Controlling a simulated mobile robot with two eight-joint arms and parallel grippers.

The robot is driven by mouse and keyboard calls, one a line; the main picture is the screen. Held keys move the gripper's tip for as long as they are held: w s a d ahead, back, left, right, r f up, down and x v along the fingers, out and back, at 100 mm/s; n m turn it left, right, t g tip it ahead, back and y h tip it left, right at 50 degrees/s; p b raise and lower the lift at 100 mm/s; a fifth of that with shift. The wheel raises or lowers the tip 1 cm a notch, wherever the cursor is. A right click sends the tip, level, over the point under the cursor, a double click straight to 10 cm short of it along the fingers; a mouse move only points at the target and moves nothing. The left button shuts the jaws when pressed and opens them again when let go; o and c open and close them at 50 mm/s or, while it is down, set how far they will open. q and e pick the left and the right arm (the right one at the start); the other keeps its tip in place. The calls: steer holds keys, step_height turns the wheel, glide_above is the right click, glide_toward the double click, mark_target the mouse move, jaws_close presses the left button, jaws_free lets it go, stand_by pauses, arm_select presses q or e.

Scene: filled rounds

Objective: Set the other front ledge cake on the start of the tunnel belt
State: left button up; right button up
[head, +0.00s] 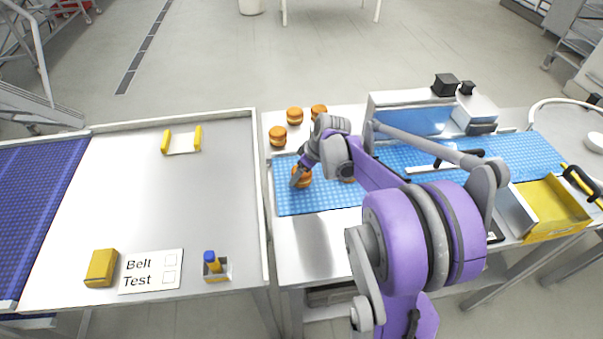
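My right gripper (299,175) is low over the left end of the blue tunnel belt (300,204), with its fingers at an orange-brown cake (304,180). One finger covers part of the cake. I cannot tell whether the fingers press on it or whether it touches the belt. Another cake (348,179) shows in part beside my arm on the belt, mostly hidden. Several similar cakes stand on the white ledge behind the belt: one at the left (278,136), one at the back (295,116) and one near my wrist (318,111). My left gripper is not in view.
The left table holds a yellow block (101,267), a "Belt Test" card (151,271) and a blue-capped marker in a holder (216,268). Its middle is clear.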

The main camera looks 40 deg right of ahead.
steer(key=shift+f, duration=0.25)
steer(key=o, duration=0.4)
steer(key=shift+f, duration=0.1)
steer(key=o, duration=0.4)
steer(key=shift+c, duration=0.2)
steer(key=shift+r, duration=0.25)
steer(key=v, duration=1.1)
steer(key=s+a+f+m, duration=0.1)
steer(key=s+a+f, duration=0.1)
steer(key=s+a, duration=0.3)
steer(key=s+a+f+m+t, duration=0.1)
steer(key=s+a+f, duration=0.2)
steer(key=a, duration=0.6)
steer(key=s+a+f+m+h, duration=0.1)
steer(key=s+a+f, duration=0.2)
steer(key=s+a, duration=0.4)
steer(key=shift+s+a+p, duration=0.25)
steer(key=shift+s+p, duration=0.1)
